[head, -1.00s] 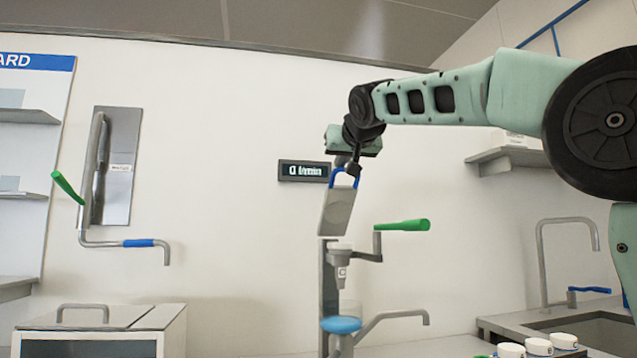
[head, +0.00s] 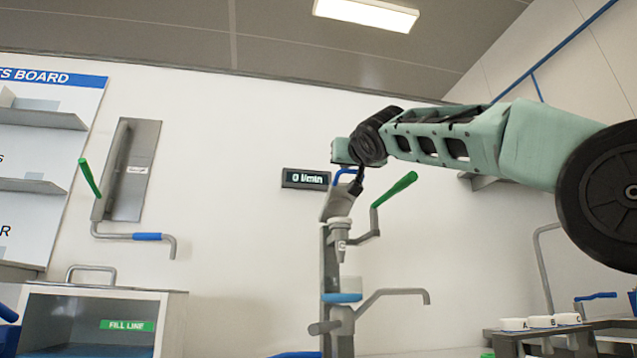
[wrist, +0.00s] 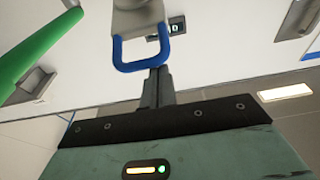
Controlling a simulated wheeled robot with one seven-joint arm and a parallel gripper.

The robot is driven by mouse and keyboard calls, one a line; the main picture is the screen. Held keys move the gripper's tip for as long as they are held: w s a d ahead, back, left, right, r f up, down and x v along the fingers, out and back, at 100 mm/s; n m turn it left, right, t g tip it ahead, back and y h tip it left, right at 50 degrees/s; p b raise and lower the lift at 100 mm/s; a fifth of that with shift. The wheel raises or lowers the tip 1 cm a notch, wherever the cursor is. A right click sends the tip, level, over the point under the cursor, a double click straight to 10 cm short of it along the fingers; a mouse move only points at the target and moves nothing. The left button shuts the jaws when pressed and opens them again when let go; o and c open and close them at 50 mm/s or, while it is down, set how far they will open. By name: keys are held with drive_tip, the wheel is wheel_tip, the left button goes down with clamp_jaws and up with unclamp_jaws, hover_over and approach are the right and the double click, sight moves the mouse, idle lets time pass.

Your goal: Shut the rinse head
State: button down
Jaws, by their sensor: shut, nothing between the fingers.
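The rinse head, a grey plate (head: 337,205) with a blue loop handle (head: 343,175), stands at the top of a grey post (head: 329,265) in the head view. The blue loop is large in the wrist view (wrist: 141,64). My gripper (head: 357,187) is shut and empty, its dark fingers close against the loop. In the wrist view the fingertips (wrist: 158,72) are at the loop's lower bar; whether they touch it I cannot tell. My gripper hides part of the loop in the head view.
A green lever (head: 396,189) sticks out right of the plate, close to my gripper; it fills the wrist view's left edge (wrist: 36,52). A display (head: 305,179) is on the wall behind. A spout (head: 395,293), blue disc (head: 342,297) and open box (head: 95,315) stand lower.

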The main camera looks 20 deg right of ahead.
wheel_tip(320, 180, down, 9)
drive_tip(key=s+b, duration=0.1)
drive_tip(key=b, duration=1)
drive_tip(key=shift+s+a+r+t+b, duration=0.15)
drive_tip(key=shift+s+t+b, duration=0.1)
drive_tip(key=shift+t+b, duration=0.15)
drive_tip(key=shift+w+f+h, duration=0.2)
drive_tip(key=shift+f+h, duration=0.1)
wheel_tip(320, 180, up, 5)
drive_tip(key=s+p, duration=0.1)
drive_tip(key=p, duration=0.3)
drive_tip(key=f+b+v, duration=0.2)
drive_tip(key=b+v, duration=0.3)
drive_tip(key=v, duration=0.5)
